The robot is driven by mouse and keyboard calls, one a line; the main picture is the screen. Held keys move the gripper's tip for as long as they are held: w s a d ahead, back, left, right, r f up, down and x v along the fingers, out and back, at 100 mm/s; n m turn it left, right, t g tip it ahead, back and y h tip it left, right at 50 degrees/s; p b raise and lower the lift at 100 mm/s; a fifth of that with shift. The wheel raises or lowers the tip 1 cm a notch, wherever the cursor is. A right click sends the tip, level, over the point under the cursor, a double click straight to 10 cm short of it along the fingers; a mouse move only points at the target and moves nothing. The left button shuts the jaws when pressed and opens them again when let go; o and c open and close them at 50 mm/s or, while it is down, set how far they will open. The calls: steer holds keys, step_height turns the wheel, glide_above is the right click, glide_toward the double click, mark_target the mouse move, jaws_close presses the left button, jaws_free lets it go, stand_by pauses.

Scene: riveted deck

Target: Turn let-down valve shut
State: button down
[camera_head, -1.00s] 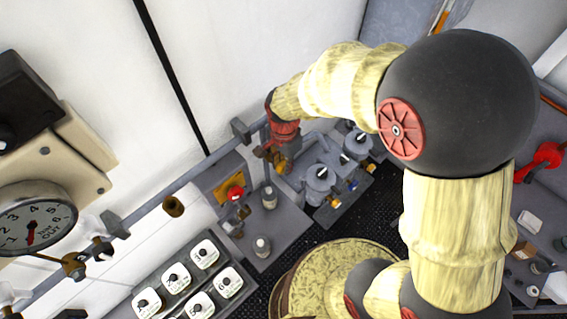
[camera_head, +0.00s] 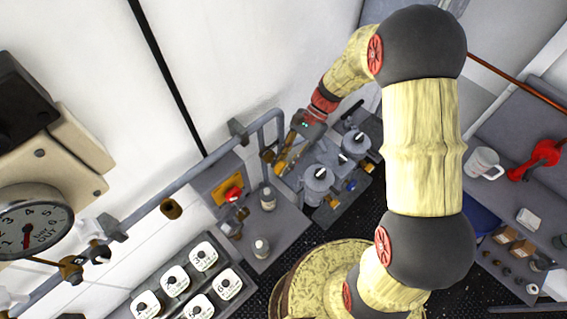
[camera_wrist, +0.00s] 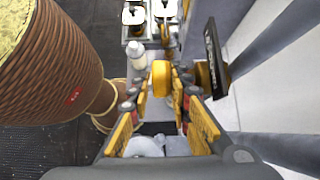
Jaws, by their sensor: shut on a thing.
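My gripper (camera_head: 276,163) is at the wall pipe, above the grey bench, with its fingers pointing down and left. In the wrist view its yellow, red-jointed fingers (camera_wrist: 160,84) close around a rounded yellow knob (camera_wrist: 160,70), which I take for the let-down valve's handle. The knob sits between the fingertips, and its stem is hidden. In the head view the fingers largely cover this spot, so the handle's angle cannot be told. A black plate with pale lettering (camera_wrist: 213,58) stands just right of the knob in the wrist view.
A red knob on a yellow plate (camera_head: 232,194) is left of my gripper. White bottles (camera_head: 268,199) stand below it. Grey capped units (camera_head: 318,180) are close on the right. A pipe rail (camera_head: 135,215) runs along the wall. A dial gauge (camera_head: 35,222) is far left.

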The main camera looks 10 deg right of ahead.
steer(key=g+y, duration=0.1)
steer(key=g+y+b, duration=0.1)
steer(key=y, duration=0.1)
steer(key=f+g+y, duration=0.1)
steer(key=shift+w+d+y, duration=0.2)
steer(key=shift+d+y, duration=0.05)
steer(key=shift+y, duration=0.05)
steer(key=shift+f+g+y+b, duration=0.2)
steer(key=shift+g+y+b, duration=0.8)
steer(key=shift+y, duration=0.5)
steer(key=c, duration=1.9)
jaws_free()
steer(key=shift+v, duration=6)
steer(key=shift+f, duration=0.15)
